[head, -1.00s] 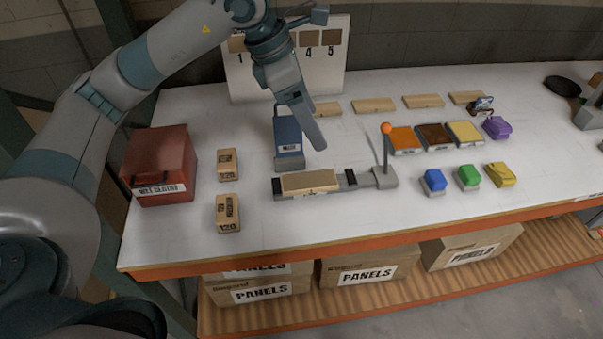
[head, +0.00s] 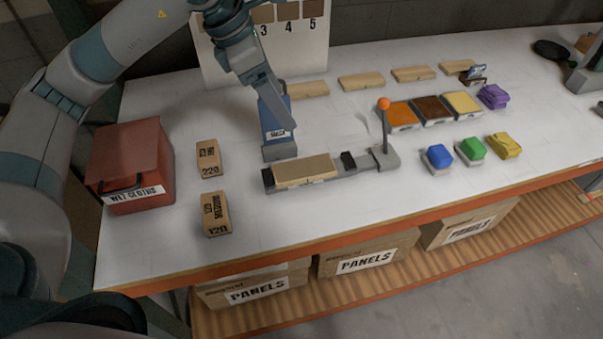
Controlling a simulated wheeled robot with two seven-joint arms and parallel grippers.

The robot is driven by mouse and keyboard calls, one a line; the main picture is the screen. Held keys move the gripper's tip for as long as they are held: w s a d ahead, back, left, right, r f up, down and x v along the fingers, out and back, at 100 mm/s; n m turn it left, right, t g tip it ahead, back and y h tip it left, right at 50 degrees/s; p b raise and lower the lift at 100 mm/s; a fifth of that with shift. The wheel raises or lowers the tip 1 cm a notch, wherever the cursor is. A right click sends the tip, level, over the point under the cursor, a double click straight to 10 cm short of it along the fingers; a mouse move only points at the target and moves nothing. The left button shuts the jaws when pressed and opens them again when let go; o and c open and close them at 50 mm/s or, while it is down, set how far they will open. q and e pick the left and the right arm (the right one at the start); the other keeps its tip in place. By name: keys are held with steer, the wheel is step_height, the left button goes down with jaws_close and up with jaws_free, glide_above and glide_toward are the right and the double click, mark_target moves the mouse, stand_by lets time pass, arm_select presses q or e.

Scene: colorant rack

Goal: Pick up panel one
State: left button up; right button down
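A pale wooden panel (head: 304,169) lies flat in a grey clamp fixture (head: 372,161) at the front middle of the bench. Several similar panels lie in a row at the back, among them one behind my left gripper (head: 303,90) and others to its right (head: 361,82). I cannot read a number on any of them. My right gripper is out of view.
A red bin (head: 130,160) and two sanding blocks (head: 209,158) (head: 216,214) stand at the left. An orange-knobbed lever (head: 384,104) rises from the fixture. Colour trays (head: 432,109) and coloured cloths (head: 470,150) lie right. A numbered board (head: 290,50) stands behind.

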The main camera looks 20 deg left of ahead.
arm_select(q)
step_height(320, 180, down, 4)
steer(key=b, duration=0.3)
steer(key=shift+w+a, duration=0.1)
steer(key=shift+a, duration=0.05)
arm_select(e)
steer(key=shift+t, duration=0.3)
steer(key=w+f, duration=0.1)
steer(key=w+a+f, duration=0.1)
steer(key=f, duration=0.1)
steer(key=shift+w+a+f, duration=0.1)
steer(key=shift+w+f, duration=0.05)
arm_select(q)
steer(key=shift+f, duration=0.1)
steer(key=p, duration=0.4)
glide_above(300, 170)
step_height(300, 170, down, 10)
steer(key=shift+f, duration=0.6)
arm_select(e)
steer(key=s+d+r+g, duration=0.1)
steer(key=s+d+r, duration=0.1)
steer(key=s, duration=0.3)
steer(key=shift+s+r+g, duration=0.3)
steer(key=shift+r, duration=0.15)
